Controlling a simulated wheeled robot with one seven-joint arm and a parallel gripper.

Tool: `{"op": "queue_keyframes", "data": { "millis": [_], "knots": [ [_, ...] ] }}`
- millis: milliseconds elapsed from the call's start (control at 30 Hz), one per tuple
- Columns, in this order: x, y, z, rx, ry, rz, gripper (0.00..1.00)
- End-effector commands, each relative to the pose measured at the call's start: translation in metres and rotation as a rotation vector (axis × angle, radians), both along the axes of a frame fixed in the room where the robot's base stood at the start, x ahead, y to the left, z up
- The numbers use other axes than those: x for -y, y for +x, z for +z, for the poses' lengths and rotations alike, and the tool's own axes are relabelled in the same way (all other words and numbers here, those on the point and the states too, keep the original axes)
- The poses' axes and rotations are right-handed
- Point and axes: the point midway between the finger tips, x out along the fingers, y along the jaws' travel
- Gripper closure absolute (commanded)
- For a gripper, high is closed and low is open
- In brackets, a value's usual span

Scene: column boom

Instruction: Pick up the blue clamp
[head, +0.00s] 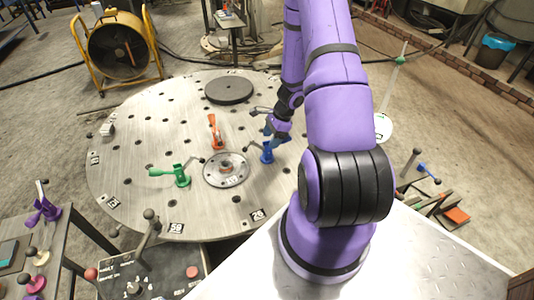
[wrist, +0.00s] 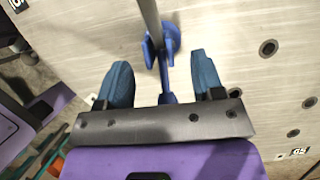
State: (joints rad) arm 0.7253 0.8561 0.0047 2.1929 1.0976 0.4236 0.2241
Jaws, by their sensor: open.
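The blue clamp (head: 267,155) stands on the round table near its right side, partly hidden by my gripper in the head view. My gripper (head: 275,130) is right over the clamp. In the wrist view, my gripper (wrist: 162,72) is open, with one finger on each side of the blue clamp (wrist: 172,40). A blue bar of the clamp runs down between the fingers, and a grey rod crosses its upper part. I see gaps between the bar and both fingers. The bar's lower end is hidden by the gripper body.
The round perforated table (head: 130,140) also holds a green clamp (head: 172,175), an orange clamp (head: 214,130), a dark disc (head: 229,90) and a central metal flange (head: 226,169). A yellow-framed fan (head: 117,50) stands behind. The table's left part is mostly clear.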

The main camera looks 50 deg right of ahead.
Motion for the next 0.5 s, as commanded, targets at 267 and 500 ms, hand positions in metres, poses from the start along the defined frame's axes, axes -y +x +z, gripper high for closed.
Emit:
{"op": "queue_keyframes", "data": {
  "millis": [267,500],
  "knots": [
    [-0.01,0.004,-0.021,-0.001,0.001,-0.001,0.38],
    [-0.019,0.009,-0.046,0.001,0.0,0.0,0.38]
  ]
}}
